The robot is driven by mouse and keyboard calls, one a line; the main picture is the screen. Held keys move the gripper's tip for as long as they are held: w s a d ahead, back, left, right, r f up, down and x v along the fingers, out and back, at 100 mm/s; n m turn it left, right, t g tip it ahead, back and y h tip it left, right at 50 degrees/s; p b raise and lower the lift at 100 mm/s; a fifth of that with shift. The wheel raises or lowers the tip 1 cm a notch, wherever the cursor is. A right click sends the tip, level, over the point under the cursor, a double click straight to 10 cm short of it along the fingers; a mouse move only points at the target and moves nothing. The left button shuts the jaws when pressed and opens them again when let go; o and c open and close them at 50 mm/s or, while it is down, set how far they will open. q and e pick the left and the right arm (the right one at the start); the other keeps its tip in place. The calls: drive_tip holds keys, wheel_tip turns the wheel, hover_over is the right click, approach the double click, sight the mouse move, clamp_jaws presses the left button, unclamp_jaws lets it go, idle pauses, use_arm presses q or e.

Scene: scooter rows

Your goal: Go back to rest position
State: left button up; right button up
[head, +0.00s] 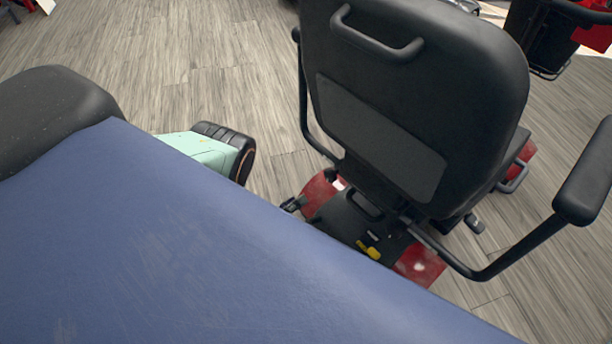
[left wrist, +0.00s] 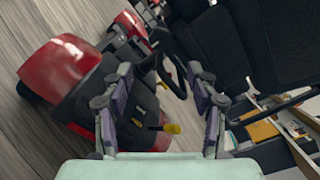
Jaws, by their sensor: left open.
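My left gripper (left wrist: 160,78) is open in the left wrist view, its two grey and purple jointed fingers spread apart. Nothing is held between them. Behind the fingers is a scooter with a black seat and red body panels, which also shows in the head view, where its seat back (head: 415,90) faces me. A black loop handle on the scooter shows between the fingertips; I cannot tell whether they touch it. In the head view, little of the left gripper shows beyond the blue surface. My right gripper is not in view.
A wide blue surface (head: 190,250) fills the lower left of the head view. The scooter's armrest (head: 585,172) sticks out at right. Another dark scooter (head: 540,35) stands at the upper right. Bare wood-look floor (head: 190,55) lies at the upper left.

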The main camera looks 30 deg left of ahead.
use_arm(q)
drive_tip(key=shift+s+a, duration=0.15)
drive_tip(key=shift+s, duration=0.4)
